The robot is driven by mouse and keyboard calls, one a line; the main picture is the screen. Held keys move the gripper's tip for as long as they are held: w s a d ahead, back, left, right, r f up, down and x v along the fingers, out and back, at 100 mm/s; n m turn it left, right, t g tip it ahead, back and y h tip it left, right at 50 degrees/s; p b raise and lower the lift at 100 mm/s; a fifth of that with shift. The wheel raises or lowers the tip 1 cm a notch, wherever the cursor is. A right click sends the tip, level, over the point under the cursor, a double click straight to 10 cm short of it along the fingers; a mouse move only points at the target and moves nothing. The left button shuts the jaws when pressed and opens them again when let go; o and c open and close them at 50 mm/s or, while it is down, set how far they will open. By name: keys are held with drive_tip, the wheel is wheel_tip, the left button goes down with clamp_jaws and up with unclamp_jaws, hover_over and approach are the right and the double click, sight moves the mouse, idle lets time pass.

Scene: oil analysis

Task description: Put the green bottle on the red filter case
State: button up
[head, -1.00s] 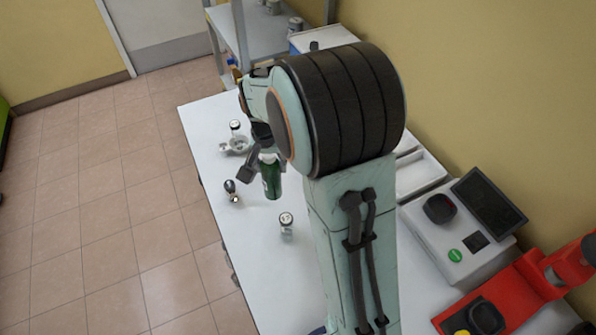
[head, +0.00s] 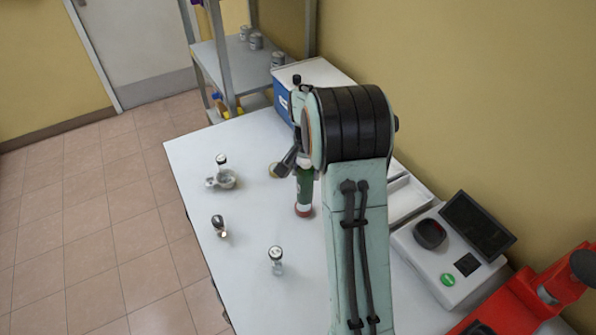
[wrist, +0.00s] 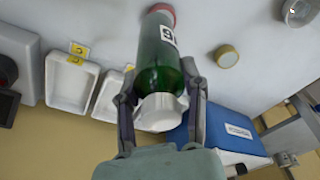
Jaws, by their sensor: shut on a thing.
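The green bottle (head: 305,180) has a white cap and a white label with dark print. It hangs upright in my gripper (head: 297,166), whose fingers are shut on it from both sides. In the wrist view the green bottle (wrist: 158,62) is between the fingers of my gripper (wrist: 160,80), cap towards me. The red filter case (head: 303,211) is on the white table directly below the bottle. Its red rim (wrist: 162,13) shows past the bottle's base in the wrist view. I cannot tell whether base and case touch.
A gold round lid (wrist: 227,56) lies beside the bottle. White trays (wrist: 70,80), a blue box (wrist: 222,122) and a weighing device (head: 450,250) stand around. A glass jar (head: 276,258), a small dark-topped bottle (head: 219,225) and a metal dish (head: 222,180) are on the left.

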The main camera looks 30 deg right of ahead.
sight(304, 180)
drive_tip(key=shift+w+d+f, duration=0.2)
drive_tip(key=shift+w+f, duration=0.2)
drive_tip(key=shift+f, duration=0.15)
drive_tip(key=shift+w+d+f, duration=0.15)
drive_tip(key=shift+w+f, duration=0.25)
drive_tip(key=shift+f, duration=0.1)
drive_tip(key=shift+w+f, duration=0.1)
drive_tip(key=shift+f, duration=1.45)
drive_tip(key=shift+f, duration=0.15)
drive_tip(key=o, duration=1.2)
drive_tip(key=shift+o, duration=0.2)
